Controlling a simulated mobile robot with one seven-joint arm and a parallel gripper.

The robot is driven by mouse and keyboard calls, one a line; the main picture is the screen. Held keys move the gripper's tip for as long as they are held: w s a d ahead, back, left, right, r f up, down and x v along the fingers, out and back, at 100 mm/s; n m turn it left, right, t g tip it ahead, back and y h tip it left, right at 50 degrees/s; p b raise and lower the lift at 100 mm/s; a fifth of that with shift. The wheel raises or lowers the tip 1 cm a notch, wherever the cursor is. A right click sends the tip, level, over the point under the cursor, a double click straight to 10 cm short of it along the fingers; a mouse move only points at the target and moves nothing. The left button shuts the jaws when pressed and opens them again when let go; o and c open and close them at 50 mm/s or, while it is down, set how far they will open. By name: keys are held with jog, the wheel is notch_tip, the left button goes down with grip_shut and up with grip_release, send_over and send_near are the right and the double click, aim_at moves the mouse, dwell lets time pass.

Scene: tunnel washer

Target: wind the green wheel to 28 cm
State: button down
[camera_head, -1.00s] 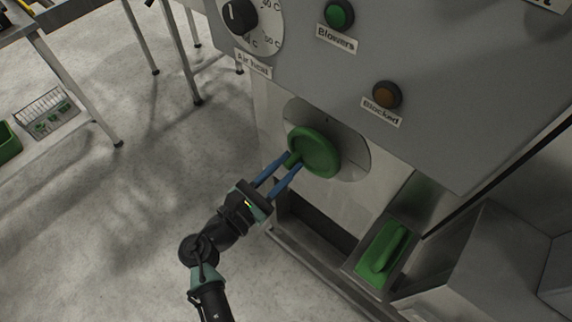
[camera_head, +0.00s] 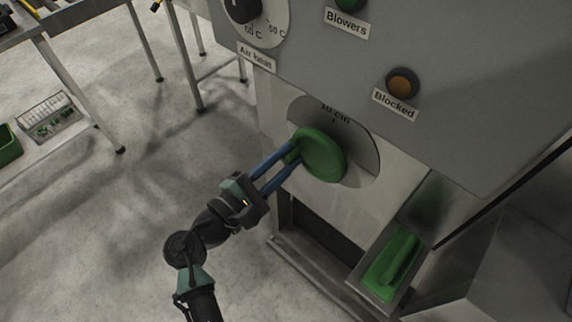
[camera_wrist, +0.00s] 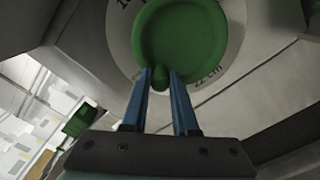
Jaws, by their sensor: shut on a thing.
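The green wheel (camera_head: 322,156) stands out from a round pale dial plate (camera_head: 364,150) on the grey machine front. Part of a mark reading "10 cm" shows at the plate's top edge in the head view. In the wrist view the green wheel (camera_wrist: 183,40) fills the top middle, and a "22 cm" mark shows on the plate at its lower right. My gripper (camera_head: 292,156) has its blue fingers shut on the wheel's small green knob (camera_wrist: 160,76), at the wheel's left side in the head view. The rest of the scale is hidden behind the wheel.
Above are the air heat dial (camera_head: 262,18), the Blowers button (camera_head: 348,4) and the amber Blocked lamp (camera_head: 403,84).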

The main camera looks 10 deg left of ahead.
jog(key=shift+w+a+r+m+b, duration=0.15)
jog(key=shift+r+m+b, duration=0.15)
jog(key=shift+r+m, duration=0.5)
jog(key=c, duration=0.7)
grip_release()
jog(key=shift+f, duration=0.2)
jog(key=shift+f, duration=0.1)
jog(key=b+v, duration=0.2)
jog(key=v, duration=1.1)
